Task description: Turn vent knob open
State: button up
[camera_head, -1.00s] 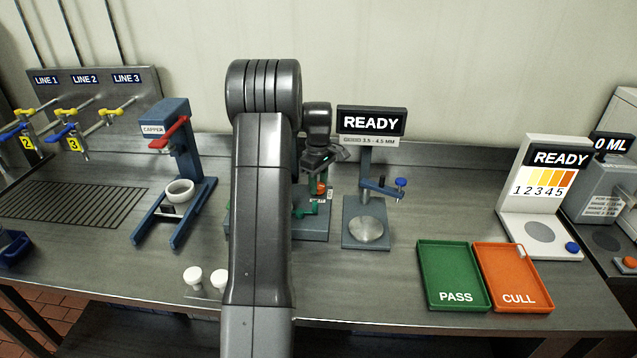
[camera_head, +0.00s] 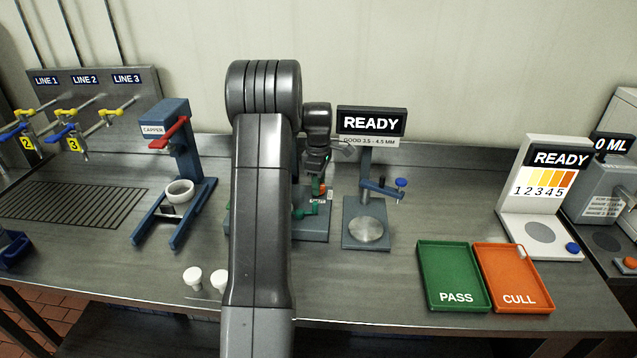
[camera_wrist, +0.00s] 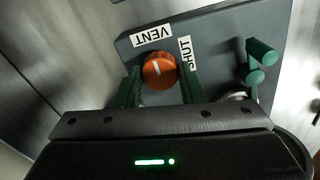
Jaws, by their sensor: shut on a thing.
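The vent knob (camera_wrist: 158,70) is a round orange knob with a white pointer line, on a grey plate (camera_wrist: 215,35) in the wrist view. The line points up the picture, roughly toward the label "VENT" (camera_wrist: 152,35); a label "SHUT" (camera_wrist: 185,52) is on its right. My gripper (camera_wrist: 161,78) has its green fingers on either side of the knob and is shut on it. In the head view my gripper (camera_head: 317,186) is at the grey station behind my arm, with a bit of the orange knob (camera_head: 323,189) showing; my arm hides part of the station.
Green handles (camera_wrist: 260,62) stand right of the knob in the wrist view. A gauge stand (camera_head: 365,215) with a "READY" sign is close on the right in the head view. A blue capper (camera_head: 178,140) stands left. Green (camera_head: 453,300) and orange (camera_head: 513,303) trays lie right.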

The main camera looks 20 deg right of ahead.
jog(key=o, duration=1)
notch_tip(320, 180, up, 14)
jog(key=shift+f+b, duration=0.1)
jog(key=shift+b, duration=0.6)
notch_tip(320, 180, down, 14)
jog(key=shift+r+p, duration=0.1)
jog(key=shift+p, duration=0.6)
